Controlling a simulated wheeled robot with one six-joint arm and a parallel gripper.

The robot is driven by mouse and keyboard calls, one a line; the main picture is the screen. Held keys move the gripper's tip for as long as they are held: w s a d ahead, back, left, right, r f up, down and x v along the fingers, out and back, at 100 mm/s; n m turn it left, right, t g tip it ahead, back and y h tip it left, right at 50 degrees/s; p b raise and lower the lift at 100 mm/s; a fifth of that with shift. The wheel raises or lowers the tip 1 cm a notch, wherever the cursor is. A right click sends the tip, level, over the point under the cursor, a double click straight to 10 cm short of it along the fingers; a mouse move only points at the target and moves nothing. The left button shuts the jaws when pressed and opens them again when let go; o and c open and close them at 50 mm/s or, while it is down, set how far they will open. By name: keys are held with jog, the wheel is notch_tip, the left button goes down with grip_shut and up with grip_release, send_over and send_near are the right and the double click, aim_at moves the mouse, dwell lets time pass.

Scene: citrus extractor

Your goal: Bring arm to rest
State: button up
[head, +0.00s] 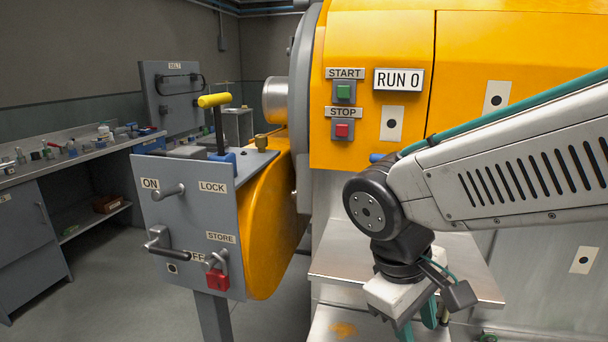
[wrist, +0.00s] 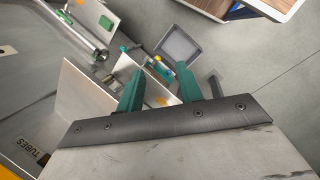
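My arm comes in from the right of the head view and bends down at a dark round joint in front of the yellow machine (head: 380,50). My gripper (head: 418,318) hangs below that joint with teal fingers, partly cut off from clear view by the wrist parts. In the wrist view my gripper (wrist: 160,82) shows two teal fingers set apart, with nothing held between them. Small items and a grey square tray (wrist: 179,45) show beyond the fingertips, lower down and apart from them.
A metal shelf (head: 340,262) juts out beside my gripper. A grey control panel (head: 190,225) with a lever, handle and red padlock (head: 217,280) stands left. START and STOP buttons are on the machine. A workbench (head: 25,172) lines the left wall. Floor between bench and panel is clear.

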jog(key=s+d+r+m+t+y, duration=0.1)
jog(key=s+d+r+m+y, duration=0.2)
jog(key=s+d+m, duration=0.4)
jog(key=d, duration=0.4)
jog(key=shift+s+t+y, duration=0.3)
jog(key=shift+t, duration=0.1)
jog(key=shift+a+r, duration=0.1)
dwell(0.4)
